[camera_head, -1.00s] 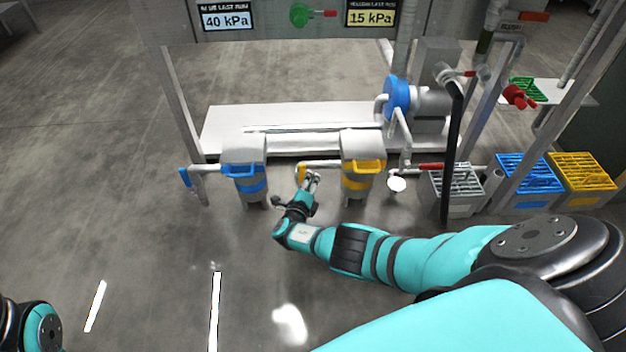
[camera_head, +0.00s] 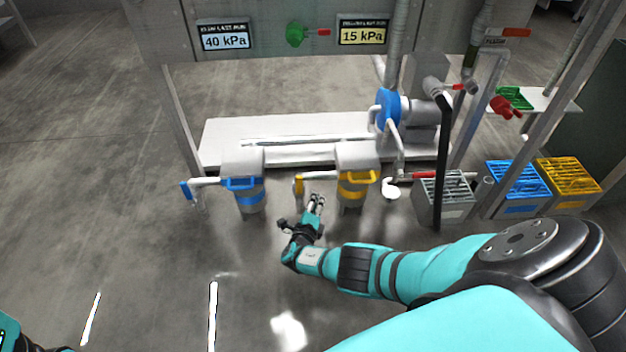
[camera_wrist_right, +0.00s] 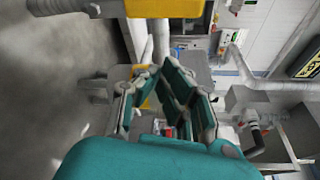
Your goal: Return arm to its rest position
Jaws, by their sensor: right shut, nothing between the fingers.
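My right arm (camera_head: 410,272) reaches in from the right in the head view. My right gripper (camera_head: 316,200) is shut and empty. It is over the floor, in front of the gap between the blue-banded canister (camera_head: 248,190) and the yellow-banded canister (camera_head: 354,184), apart from both. In the right wrist view its fingers (camera_wrist_right: 168,85) come together with nothing between them, below a yellow part (camera_wrist_right: 165,8). Part of my left arm (camera_head: 10,335) shows at the bottom left corner; its gripper is out of view.
A blue lever (camera_head: 186,191) and a yellow lever (camera_head: 299,185) stand by the canisters. A black pole (camera_head: 441,165) rises to the right. Grey (camera_head: 424,208), blue (camera_head: 520,207) and yellow (camera_head: 573,201) crates stand at the right. The floor at left is clear.

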